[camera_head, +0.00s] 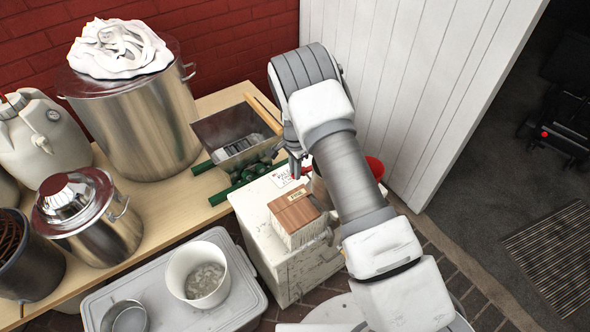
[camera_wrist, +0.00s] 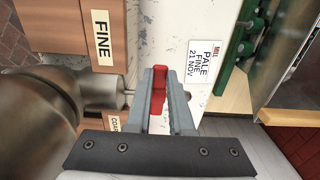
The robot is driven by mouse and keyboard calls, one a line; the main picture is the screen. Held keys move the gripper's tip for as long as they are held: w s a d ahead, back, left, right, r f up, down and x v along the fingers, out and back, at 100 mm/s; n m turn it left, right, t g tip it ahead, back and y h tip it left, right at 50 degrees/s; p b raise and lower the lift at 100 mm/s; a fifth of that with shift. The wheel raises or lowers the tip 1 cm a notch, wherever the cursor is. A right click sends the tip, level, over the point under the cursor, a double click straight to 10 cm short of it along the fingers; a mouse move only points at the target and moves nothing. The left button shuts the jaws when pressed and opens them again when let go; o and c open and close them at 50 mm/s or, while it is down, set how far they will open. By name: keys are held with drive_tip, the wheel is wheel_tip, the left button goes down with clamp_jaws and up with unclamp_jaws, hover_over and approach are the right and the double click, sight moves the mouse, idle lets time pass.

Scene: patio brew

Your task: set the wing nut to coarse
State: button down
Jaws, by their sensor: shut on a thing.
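A red piece (camera_wrist: 159,90), which looks like the wing nut, sits between the two fingers of my gripper (camera_wrist: 161,80) in the wrist view. The fingers are shut on it. A metal rod (camera_wrist: 128,92) points toward it from the left. A FINE label (camera_wrist: 102,40) lies on wood above the rod, and a partly hidden COARSE label (camera_wrist: 115,127) lies below it.
A white cabinet (camera_head: 306,267) stands under the wooden block. A card reading PALE FINE (camera_wrist: 207,62) lies to the right of my gripper in the wrist view. A metal hopper (camera_head: 230,130) with green parts (camera_head: 241,176) and a red bucket (camera_head: 375,166) are close by.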

drive_tip(key=shift+w+d+g+y+b, duration=0.2)
drive_tip(key=shift+g+y+b, duration=0.15)
drive_tip(key=shift+b, duration=0.3)
drive_tip(key=shift+w+d+r+g+y+b, duration=0.15)
drive_tip(key=shift+d+g+y+b, duration=0.15)
drive_tip(key=shift+g+y+b, duration=0.5)
drive_tip(key=shift+w+d+r+y+b, duration=0.1)
drive_tip(key=shift+d+r+y+b, duration=0.15)
drive_tip(key=shift+y+b, duration=0.6)
drive_tip(key=shift+a+r+g, duration=0.1)
drive_tip(key=shift+r+g, duration=0.05)
drive_tip(key=shift+g, duration=0.2)
drive_tip(key=c, duration=0.8)
unclamp_jaws()
